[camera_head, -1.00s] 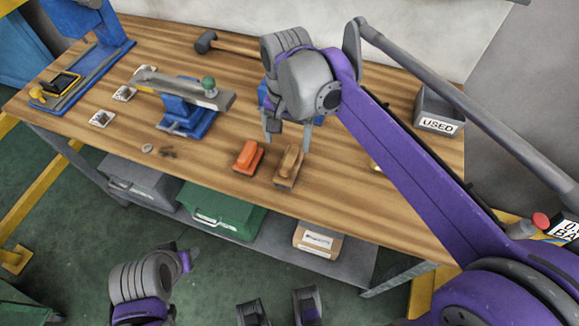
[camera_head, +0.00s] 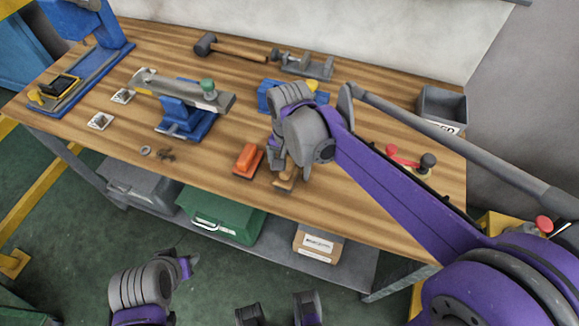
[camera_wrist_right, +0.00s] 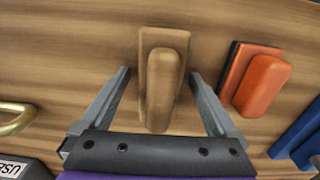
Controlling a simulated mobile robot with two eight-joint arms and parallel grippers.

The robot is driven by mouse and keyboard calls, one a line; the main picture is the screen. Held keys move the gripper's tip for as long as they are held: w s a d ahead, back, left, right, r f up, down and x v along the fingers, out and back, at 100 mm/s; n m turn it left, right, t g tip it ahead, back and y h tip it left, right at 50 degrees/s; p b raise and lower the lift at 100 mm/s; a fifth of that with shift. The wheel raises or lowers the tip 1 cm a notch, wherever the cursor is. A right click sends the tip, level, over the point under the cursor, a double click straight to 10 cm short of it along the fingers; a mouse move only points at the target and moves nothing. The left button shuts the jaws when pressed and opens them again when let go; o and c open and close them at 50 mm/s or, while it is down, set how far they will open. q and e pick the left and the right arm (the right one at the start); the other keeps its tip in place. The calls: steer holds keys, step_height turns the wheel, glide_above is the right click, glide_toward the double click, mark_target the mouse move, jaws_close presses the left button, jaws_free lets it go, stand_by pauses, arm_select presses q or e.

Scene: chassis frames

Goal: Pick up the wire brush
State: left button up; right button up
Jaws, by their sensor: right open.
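The wire brush appears to be the brown wooden block with a raised handle (camera_head: 287,179) on the workbench, and no bristles show. In the head view my right gripper (camera_head: 283,166) is down at it and hides part of it. In the right wrist view the wooden brush (camera_wrist_right: 162,85) lies between the two open fingers of my right gripper (camera_wrist_right: 158,88), with a gap on each side. My left gripper (camera_head: 187,266) is low at the left, away from the bench, and its jaws are too unclear to read.
An orange block (camera_head: 248,160) lies close to the left of the brush. A blue vise (camera_head: 184,115) stands further left. A hammer (camera_head: 235,48), a grey bin (camera_head: 442,105) and a red-handled tool (camera_head: 405,158) are on the wooden workbench (camera_head: 340,215). Bare wood lies in front.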

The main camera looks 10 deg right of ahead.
mark_target(289, 159)
jaws_close()
step_height(289, 159, up, 10)
steer(key=shift+r+p, duration=0.1)
steer(key=shift+p, duration=0.55)
steer(key=c, duration=0.6)
jaws_free()
steer(key=c, duration=0.7)
